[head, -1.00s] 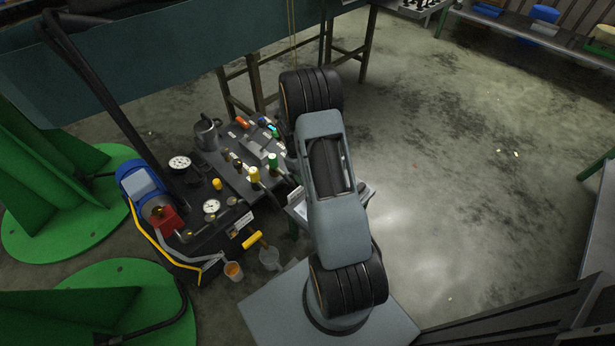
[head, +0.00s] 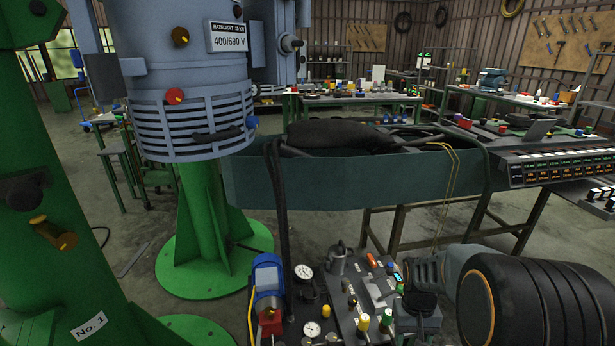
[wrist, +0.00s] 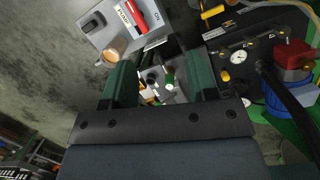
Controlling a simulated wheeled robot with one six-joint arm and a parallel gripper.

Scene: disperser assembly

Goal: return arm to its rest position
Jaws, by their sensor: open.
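My arm (head: 530,300) shows at the lower right of the head view, its large dark ribbed joint close to the camera. My gripper (wrist: 158,65) shows in the wrist view with its two green-lined fingers apart. Between and beyond the fingers are small parts with white, green and amber colours; nothing is visibly clamped. Whether the fingertips touch any of them cannot be told. A grey box with a red switch (wrist: 137,13) lies beyond the left finger.
A dark hydraulic unit with gauges (head: 304,271), knobs and a blue motor (head: 268,275) stands at the bottom. Behind it are a teal trough (head: 340,188) and a grey machine (head: 185,75) on a green pedestal (head: 205,235). Benches line the back.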

